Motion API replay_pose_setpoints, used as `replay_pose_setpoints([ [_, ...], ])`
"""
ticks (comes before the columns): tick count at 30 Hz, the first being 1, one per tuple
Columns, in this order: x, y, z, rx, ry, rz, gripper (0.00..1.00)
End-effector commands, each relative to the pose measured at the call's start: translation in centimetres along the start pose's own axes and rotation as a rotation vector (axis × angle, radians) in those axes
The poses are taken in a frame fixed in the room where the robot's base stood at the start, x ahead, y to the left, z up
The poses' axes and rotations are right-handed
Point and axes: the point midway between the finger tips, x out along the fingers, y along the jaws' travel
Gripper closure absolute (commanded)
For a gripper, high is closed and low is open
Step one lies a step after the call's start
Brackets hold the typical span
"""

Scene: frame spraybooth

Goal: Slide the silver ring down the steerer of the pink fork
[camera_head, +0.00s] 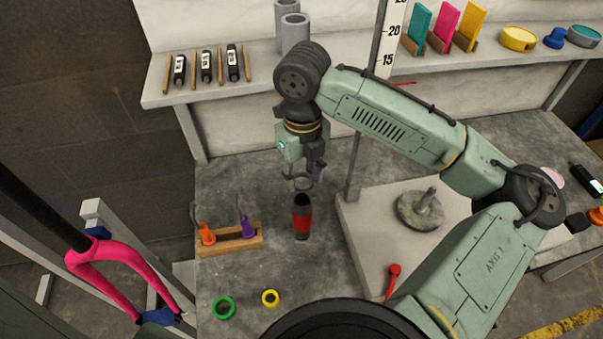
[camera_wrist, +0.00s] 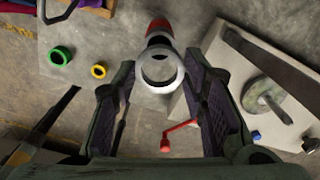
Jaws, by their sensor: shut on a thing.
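The pink fork (camera_head: 112,258) stands at the left in the head view. Its dark steerer (camera_head: 42,208) runs up to the left picture edge, where its top is cut off. My gripper (camera_head: 301,180) is over the grey bench, well to the right of the fork, pointing down. In the wrist view my gripper (camera_wrist: 163,78) is shut on the silver ring (camera_wrist: 142,76), which sits between the fingertips with its opening facing the camera. The ring (camera_head: 299,186) is small and partly hidden in the head view. No fork shows clearly in the wrist view.
A red and black cylinder (camera_head: 302,217) stands just below the ring. A wooden rack (camera_head: 230,244) with orange and purple tools is left of it. Green (camera_head: 224,307) and yellow (camera_head: 270,298) rings lie in front. A red-handled tool (camera_head: 393,280) and a round stand (camera_head: 420,211) are right.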

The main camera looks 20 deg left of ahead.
Motion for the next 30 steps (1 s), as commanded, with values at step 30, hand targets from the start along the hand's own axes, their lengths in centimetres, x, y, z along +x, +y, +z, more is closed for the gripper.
replay_pose_setpoints([
  [30, 5.4, 0.1, 0.0, 0.0, 0.0, 0.002, 0.8],
])
